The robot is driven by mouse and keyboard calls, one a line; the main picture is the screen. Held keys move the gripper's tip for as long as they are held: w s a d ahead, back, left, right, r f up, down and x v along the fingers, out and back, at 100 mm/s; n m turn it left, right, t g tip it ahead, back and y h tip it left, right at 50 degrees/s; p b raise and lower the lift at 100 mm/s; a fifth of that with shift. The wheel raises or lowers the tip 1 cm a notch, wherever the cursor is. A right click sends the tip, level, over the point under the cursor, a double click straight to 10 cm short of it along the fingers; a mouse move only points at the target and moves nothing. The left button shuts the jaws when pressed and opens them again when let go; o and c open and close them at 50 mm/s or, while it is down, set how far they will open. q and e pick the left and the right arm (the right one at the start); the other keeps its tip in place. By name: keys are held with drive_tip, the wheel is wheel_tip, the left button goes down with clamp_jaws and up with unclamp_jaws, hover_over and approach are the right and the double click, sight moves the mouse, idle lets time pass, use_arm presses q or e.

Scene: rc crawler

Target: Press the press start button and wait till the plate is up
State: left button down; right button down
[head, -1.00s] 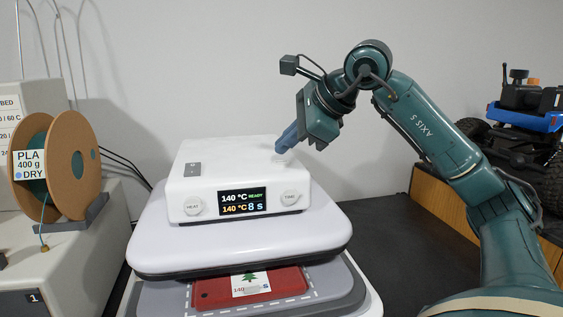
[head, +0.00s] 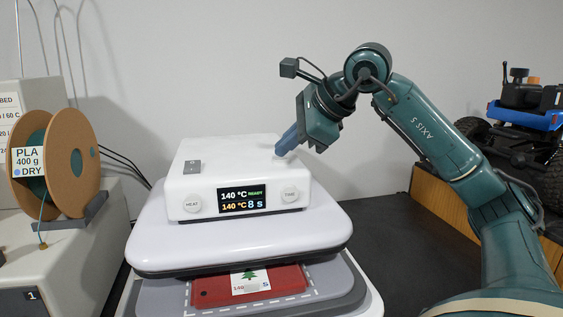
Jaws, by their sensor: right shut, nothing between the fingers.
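The heat press (head: 160,236) has a white top box with a display (head: 246,200) reading 140 °C READY and 140 °C 8 s. A pale round button (head: 280,159) is on the box's top at the right, partly hidden by my right gripper (head: 281,151). This gripper is shut and empty, its blue fingers pointing down at the button; I cannot tell if they touch it. The upper plate (head: 165,247) is over a red item (head: 215,291) with a tree label on the lower plate (head: 170,299). Any gap between plate and item is hard to judge. My left gripper is out of view.
HEAT (head: 193,204) and TIME (head: 291,194) knobs are on the box front. A filament spool (head: 85,175) stands on a machine at left. A blue-black crawler (head: 525,118) stands on a wooden box (head: 435,206) at right. Dark table is clear between press and box.

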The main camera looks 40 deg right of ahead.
sight(287, 160)
drive_tip(key=shift+f+b, duration=0.35)
drive_tip(key=shift+f, duration=0.1)
idle(0.6)
drive_tip(key=shift+r, duration=0.15)
drive_tip(key=shift+r+p, duration=0.75)
drive_tip(key=shift+p, duration=0.15)
wheel_tip(287, 160, up, 5)
drive_tip(key=p, duration=0.5)
idle(0.7)
